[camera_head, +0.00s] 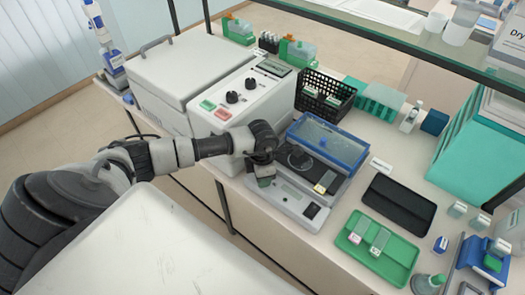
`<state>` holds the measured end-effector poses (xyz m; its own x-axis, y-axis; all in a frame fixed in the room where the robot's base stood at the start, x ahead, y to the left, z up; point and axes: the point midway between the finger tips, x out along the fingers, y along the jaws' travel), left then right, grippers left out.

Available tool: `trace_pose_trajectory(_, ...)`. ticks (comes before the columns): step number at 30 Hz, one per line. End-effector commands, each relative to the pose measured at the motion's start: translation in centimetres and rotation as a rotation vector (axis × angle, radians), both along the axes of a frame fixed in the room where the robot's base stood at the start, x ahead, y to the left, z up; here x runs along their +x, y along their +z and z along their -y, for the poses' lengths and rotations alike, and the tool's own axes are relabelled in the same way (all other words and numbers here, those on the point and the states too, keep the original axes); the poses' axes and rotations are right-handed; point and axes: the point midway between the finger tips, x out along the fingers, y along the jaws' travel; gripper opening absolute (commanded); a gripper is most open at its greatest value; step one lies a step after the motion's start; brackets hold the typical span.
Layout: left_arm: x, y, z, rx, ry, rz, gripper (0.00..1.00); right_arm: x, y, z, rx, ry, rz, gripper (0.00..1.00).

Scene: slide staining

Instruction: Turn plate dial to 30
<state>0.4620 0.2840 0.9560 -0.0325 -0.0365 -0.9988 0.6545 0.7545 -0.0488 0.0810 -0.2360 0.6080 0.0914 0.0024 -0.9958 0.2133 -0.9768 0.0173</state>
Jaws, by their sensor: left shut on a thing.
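The plate device (287,200) is a low grey-white unit with a small display and a dark square on its sloping front panel. A clear lid with a blue frame (325,141) stands over its back part. My left gripper (265,180) points down at the left end of the front panel and is shut, apparently on the plate dial. The gripper hides the dial, so its setting cannot be read. My right gripper is not in view.
A large white machine (180,70) with two black knobs and green and red buttons stands left of the plate. A black basket (322,97) is behind it. A green tray (376,250) with slide holders and a black tray (399,204) lie to the right. A glass shelf overhangs the back.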

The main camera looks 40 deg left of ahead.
Motion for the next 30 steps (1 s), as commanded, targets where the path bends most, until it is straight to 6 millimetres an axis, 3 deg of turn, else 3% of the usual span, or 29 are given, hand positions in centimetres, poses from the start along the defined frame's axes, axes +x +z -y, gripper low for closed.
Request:
trace_pose_trajectory(17, 0.07, 0.11, -0.03, 0.0, 0.039, 0.001, 0.09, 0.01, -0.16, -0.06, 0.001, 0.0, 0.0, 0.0)
trace_pose_trajectory(18, 0.07, 0.11, -0.03, 0.0, 0.038, 0.002, 0.36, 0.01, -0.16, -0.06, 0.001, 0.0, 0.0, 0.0)
trace_pose_trajectory(22, 0.05, 0.09, -0.03, 0.0, 0.038, 0.002, 0.56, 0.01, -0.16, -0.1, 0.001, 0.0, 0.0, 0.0)
trace_pose_trajectory(30, 0.03, 0.07, -0.02, 0.001, 0.037, 0.001, 0.58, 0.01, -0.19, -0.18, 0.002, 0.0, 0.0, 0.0)
